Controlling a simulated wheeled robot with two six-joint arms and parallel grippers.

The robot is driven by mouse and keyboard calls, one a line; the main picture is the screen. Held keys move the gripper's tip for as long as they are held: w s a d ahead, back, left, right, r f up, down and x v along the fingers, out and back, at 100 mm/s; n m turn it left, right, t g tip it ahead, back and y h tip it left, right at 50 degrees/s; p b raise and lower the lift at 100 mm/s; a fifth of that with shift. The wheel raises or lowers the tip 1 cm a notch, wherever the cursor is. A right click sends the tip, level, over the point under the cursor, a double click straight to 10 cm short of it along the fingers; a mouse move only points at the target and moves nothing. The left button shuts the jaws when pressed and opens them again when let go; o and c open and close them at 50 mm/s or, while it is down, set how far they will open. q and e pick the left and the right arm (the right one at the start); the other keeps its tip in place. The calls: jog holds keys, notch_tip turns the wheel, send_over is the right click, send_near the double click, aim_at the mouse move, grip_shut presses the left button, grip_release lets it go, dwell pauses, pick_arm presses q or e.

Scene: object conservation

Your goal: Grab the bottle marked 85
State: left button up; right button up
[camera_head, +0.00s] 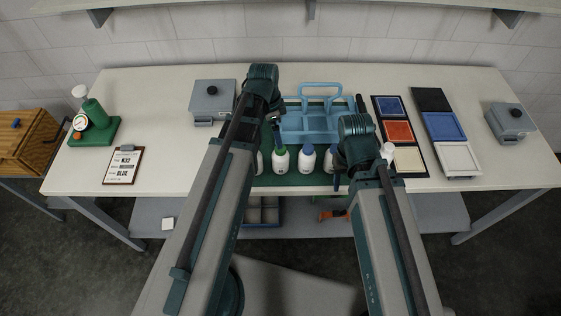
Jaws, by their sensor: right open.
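Several white bottles stand in a row on a dark green mat (262,181) at the table's front middle. One has a green cap (281,160), one a blue cap (306,159). Another bottle (328,161) is partly behind my right arm, and one at the left (260,161) is mostly behind my left arm. A white-capped bottle (387,152) shows right of my right arm. The number labels are too small to read, so I cannot tell which is 85. My right gripper (340,181) is open, small and mostly hidden by its arm, near the row's right end. My left gripper is mostly hidden behind its arm (272,117).
A blue carrier (309,122) stands behind the bottles. Colored trays (398,132) and a grey box (510,122) are at the right. Another grey box (212,99), a clipboard (123,166) and a green gauge stand (94,125) are at the left.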

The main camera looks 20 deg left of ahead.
aim_at(282, 153)
pick_arm(q)
jog(key=shift+f, duration=0.1)
jog(key=f+b, duration=0.8)
jog(key=shift+w+d, duration=0.25)
jog(key=shift+d, duration=0.15)
jog(key=shift+f, duration=0.2)
jog(key=shift+d+b, duration=0.1)
jog(key=shift+b, duration=0.25)
jog(key=f+b, duration=0.3)
jog(key=w+f+b, duration=0.1)
jog(key=f+b, duration=0.1)
jog(key=shift+d+f, duration=0.15)
jog(key=shift+d, duration=0.15)
grip_shut()
